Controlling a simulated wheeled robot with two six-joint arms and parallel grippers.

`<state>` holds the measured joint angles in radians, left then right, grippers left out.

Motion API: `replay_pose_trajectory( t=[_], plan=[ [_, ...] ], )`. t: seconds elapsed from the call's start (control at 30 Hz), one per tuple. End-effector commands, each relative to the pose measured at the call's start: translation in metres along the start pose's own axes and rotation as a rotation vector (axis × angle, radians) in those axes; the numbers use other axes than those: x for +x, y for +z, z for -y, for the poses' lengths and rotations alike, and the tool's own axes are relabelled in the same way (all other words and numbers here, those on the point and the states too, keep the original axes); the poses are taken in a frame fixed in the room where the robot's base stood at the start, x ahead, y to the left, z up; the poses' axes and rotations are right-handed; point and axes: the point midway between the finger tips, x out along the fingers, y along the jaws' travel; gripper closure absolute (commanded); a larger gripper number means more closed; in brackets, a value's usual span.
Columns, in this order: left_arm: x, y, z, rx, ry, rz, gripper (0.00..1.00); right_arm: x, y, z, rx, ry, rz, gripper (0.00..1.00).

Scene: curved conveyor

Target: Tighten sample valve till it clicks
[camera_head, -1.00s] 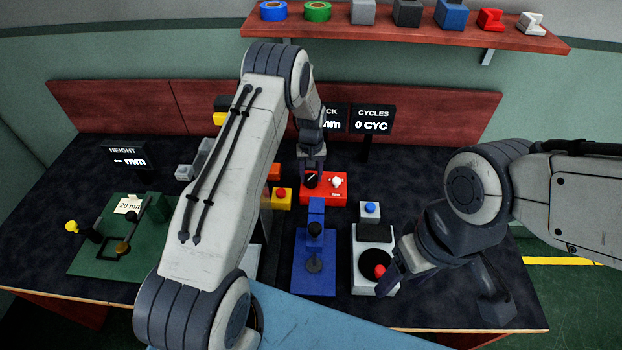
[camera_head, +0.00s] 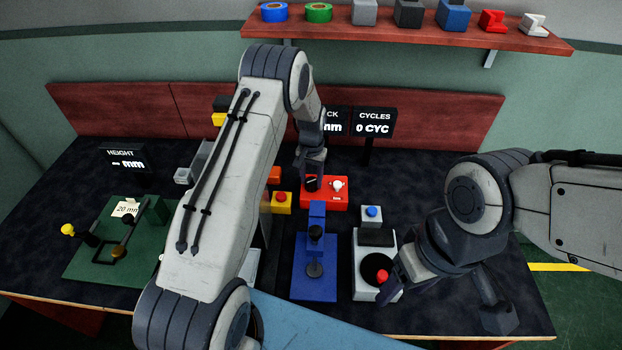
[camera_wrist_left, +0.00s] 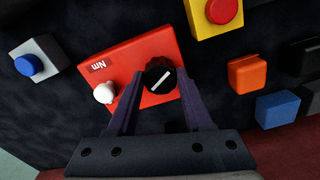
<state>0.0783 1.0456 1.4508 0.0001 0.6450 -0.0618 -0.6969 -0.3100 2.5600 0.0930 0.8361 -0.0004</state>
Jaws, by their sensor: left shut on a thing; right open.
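A red box (camera_head: 334,199) stands near the back middle of the table. It carries a black knob (camera_head: 311,183) with a white line and a small white knob or lamp (camera_head: 338,185). My left gripper (camera_head: 312,172) reaches down onto the black knob. In the left wrist view, the fingers of my left gripper (camera_wrist_left: 161,84) are shut on the black knob (camera_wrist_left: 160,76), one on each side. The red box (camera_wrist_left: 130,62) has a label reading "Nm" there. My right gripper (camera_head: 388,286) is open, close to the red knob of a white device.
The white device (camera_head: 363,290) has a black disc and stands right of a blue stand (camera_head: 314,279). A yellow block (camera_head: 281,207) with a red button is left of the red box. A green fixture (camera_head: 88,261) is far left. A shelf (camera_head: 450,38) hangs above.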

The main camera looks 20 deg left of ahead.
Motion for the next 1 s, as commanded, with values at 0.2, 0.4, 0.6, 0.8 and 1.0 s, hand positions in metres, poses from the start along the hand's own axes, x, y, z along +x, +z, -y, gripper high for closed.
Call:
replay_pose_trajectory(
  t=[0.2, 0.4, 0.6, 0.8, 1.0],
  plan=[
    [0.000, 0.001, 0.000, -0.001, 0.000, 0.003, 0.46, 0.000, 0.000, 0.000, 0.000, 0.000, 0.000, 0.36],
    [0.000, 0.000, 0.000, -0.002, 0.000, 0.001, 0.19, 0.000, 0.000, 0.000, 0.000, 0.000, 0.000, 0.36],
    [-0.001, 0.000, 0.000, -0.002, 0.000, 0.000, 0.19, 0.000, 0.000, 0.000, 0.000, 0.000, 0.000, 0.36],
    [-0.024, -0.001, 0.000, -0.002, 0.000, -0.004, 0.19, 0.006, 0.000, 0.000, 0.000, 0.000, 0.000, 0.36],
    [-0.064, -0.001, 0.000, -0.002, 0.000, -0.004, 0.19, 0.014, 0.001, -0.001, 0.000, 0.000, 0.000, 0.36]
  ],
)
